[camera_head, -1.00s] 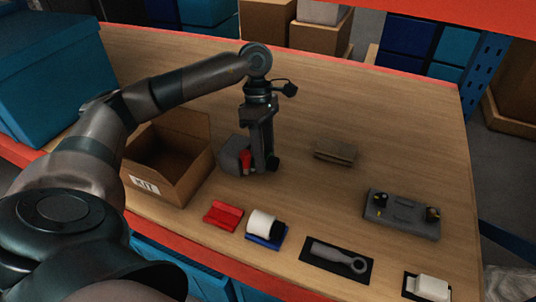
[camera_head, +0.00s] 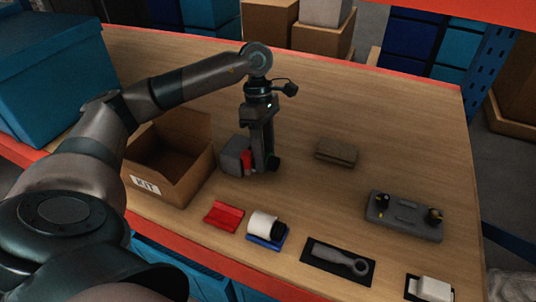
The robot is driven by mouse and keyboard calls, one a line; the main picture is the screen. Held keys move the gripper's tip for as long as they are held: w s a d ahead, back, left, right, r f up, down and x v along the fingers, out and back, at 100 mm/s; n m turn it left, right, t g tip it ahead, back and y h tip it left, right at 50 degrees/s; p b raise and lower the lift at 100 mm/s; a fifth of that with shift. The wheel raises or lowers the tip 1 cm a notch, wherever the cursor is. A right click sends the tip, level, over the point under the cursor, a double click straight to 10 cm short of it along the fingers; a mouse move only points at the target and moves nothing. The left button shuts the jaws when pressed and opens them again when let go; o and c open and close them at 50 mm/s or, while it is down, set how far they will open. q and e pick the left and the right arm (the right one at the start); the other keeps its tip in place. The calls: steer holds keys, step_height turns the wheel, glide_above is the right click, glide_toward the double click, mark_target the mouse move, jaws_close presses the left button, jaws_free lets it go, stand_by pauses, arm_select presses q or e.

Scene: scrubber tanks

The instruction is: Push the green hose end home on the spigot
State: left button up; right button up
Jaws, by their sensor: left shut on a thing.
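My left gripper (camera_head: 264,166) reaches down from above to the wooden table, just right of a grey block (camera_head: 234,155). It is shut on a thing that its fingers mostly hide. A small dark green patch (camera_head: 275,160) shows at the right side of the fingers; it may be the green hose end. A red part (camera_head: 247,160) sits between the grey block and the fingers. I cannot make out the spigot, or whether the hose end touches it. My right gripper is not in view.
An open cardboard box marked KIT (camera_head: 178,181) stands left of the gripper. In front lie a red holder (camera_head: 223,216), a white roll (camera_head: 262,224) and a wrench-like tool (camera_head: 335,256). A brown block (camera_head: 337,152) and a grey fixture (camera_head: 404,219) are to the right.

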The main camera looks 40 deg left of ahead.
arm_select(q)
steer(key=shift+a+f, duration=0.15)
steer(key=shift+w+a, duration=0.1)
steer(key=shift+a, duration=0.1)
stand_by(0.3)
